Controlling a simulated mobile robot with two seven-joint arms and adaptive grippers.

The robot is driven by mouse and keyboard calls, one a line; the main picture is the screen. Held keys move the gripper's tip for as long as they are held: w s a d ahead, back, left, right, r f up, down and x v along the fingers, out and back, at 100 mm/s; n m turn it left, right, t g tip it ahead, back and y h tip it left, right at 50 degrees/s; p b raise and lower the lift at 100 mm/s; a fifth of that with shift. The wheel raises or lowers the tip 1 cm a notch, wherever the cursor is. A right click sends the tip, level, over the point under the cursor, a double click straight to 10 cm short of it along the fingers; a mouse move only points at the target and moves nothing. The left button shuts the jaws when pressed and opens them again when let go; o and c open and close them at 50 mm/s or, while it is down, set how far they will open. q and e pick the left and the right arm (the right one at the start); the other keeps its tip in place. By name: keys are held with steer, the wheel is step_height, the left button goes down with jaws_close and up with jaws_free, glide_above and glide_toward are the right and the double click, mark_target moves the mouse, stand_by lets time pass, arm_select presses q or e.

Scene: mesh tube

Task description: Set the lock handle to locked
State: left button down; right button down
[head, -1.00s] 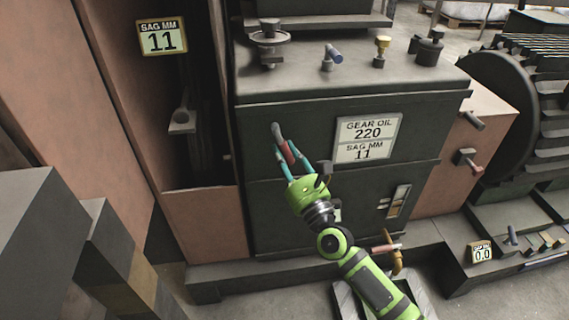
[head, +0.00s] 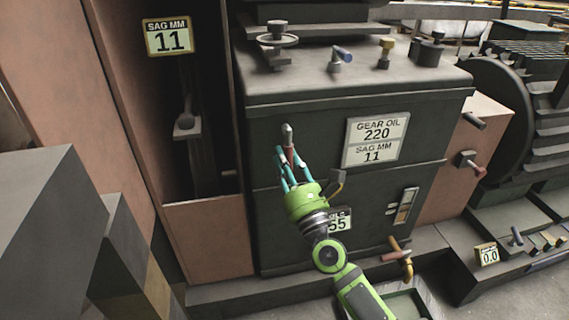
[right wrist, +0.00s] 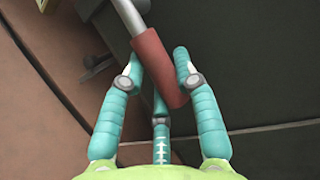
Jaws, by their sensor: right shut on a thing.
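The lock handle, a grey lever with a red grip (head: 290,155), is on the dark front of the machine box, left of the gear oil plate. Its grey end is at the top and the grip hangs almost straight down. My right gripper (head: 284,157) reaches up from below with its teal fingers closed around the grip. In the right wrist view the red grip (right wrist: 158,68) lies between the fingers, tilted, with the grey rod running to the upper left. The fingers partly hide the grip in the head view. My left gripper is not in view.
A plate reading gear oil 220, sag mm 11 (head: 376,139) is right of the handle. A smaller plate (head: 340,220) is partly hidden behind my wrist. An orange-red lever (head: 395,256) sits low at right.

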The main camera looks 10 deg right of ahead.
stand_by(0.4)
steer(key=c, duration=0.9)
jaws_free()
steer(key=v, duration=1.2)
steer(key=shift+s+a, duration=0.1)
